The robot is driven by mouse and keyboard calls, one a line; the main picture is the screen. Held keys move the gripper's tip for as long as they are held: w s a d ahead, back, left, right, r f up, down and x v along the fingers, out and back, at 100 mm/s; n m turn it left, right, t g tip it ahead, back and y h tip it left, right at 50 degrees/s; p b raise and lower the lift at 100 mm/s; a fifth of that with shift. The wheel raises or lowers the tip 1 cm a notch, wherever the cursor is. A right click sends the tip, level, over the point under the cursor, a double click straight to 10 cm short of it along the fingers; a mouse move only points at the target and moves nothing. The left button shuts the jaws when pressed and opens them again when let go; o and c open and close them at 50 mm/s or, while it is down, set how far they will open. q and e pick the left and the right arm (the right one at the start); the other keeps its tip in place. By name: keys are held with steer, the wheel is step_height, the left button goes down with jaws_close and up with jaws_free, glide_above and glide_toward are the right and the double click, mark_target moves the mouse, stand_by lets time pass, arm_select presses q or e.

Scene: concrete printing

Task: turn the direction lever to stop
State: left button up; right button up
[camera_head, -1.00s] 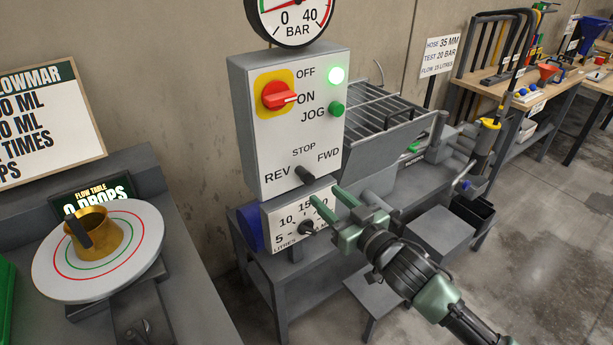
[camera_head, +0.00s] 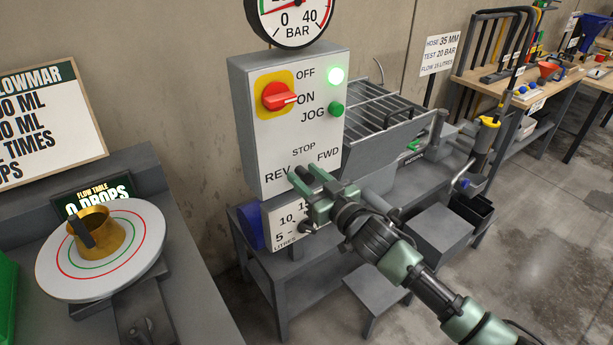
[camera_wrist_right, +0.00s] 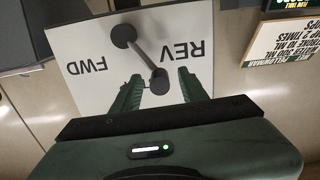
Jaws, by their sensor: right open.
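The direction lever (camera_wrist_right: 141,56) is a dark bar with a round end at each side, on the white panel (camera_head: 270,150) of the grey control box. In the right wrist view its near end lies between the two green fingers of my right gripper (camera_wrist_right: 159,76), with gaps at both sides. The fingers are open. In the head view my right gripper (camera_head: 303,172) is at the panel below the STOP label and covers the lever. REV and FWD labels flank the lever; its exact setting is hard to tell. My left gripper is out of view.
Above the lever are a red rotary switch (camera_head: 278,97) on yellow, a lit green lamp (camera_head: 337,76) and a green button (camera_head: 336,109). A litre dial plate (camera_head: 282,226) is partly covered below. A flow table (camera_head: 60,262) with a brass cup stands left.

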jaws_close()
stand_by(1.3)
